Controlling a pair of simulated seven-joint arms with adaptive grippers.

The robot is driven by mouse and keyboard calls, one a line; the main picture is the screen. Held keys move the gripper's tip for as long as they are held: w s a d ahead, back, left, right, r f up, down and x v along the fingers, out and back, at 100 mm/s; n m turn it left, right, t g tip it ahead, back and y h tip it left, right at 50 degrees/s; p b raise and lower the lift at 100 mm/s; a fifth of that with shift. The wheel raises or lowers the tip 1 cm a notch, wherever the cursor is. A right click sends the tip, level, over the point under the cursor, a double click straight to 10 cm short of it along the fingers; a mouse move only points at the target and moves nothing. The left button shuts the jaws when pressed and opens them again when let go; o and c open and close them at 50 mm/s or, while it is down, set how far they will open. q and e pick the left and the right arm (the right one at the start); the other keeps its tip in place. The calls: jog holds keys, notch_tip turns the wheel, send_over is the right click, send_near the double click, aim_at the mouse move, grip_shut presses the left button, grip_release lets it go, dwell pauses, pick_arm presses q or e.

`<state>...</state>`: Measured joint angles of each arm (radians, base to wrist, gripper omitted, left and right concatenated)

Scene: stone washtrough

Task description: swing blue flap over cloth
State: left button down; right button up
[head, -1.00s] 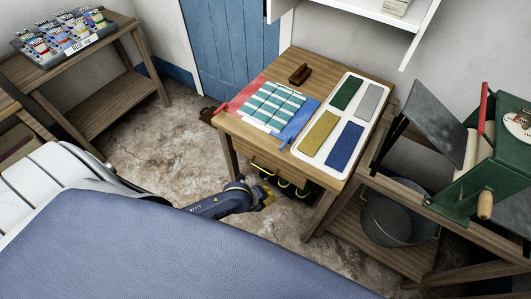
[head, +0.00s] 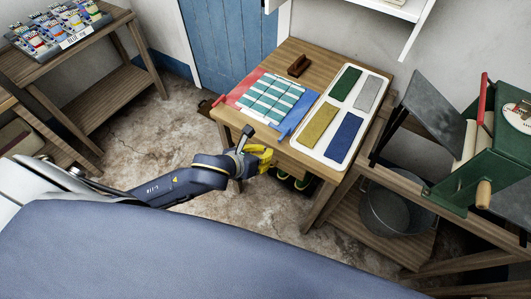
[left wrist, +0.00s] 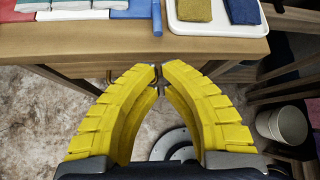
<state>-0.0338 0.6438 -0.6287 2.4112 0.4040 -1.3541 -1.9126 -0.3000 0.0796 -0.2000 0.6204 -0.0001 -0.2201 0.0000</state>
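The teal-and-white striped cloth (head: 272,98) lies flat on the small wooden table, with a red flap (head: 240,88) along its left side and the blue flap (head: 298,114) along its right side. The blue flap lies open beside the cloth, with a narrow blue tab at its front end. In the left wrist view, the blue flap (left wrist: 131,14) shows at the top edge, beside the tab (left wrist: 157,16). My left gripper (head: 268,156) is in front of the table's front edge, apart from the flap. Its yellow fingers (left wrist: 159,68) meet at the tips with nothing between them. My right gripper is out of view.
A white tray (head: 315,148) with green, grey, yellow and blue pads is right of the blue flap. A brown wooden block (head: 299,66) stands behind the cloth. A green roller machine (head: 490,150) and a metal bucket (head: 397,212) are at the right.

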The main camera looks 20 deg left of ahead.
aim_at(279, 149)
pick_arm(q)
jog(key=x, duration=0.8)
jog(key=shift+w+f, duration=0.1)
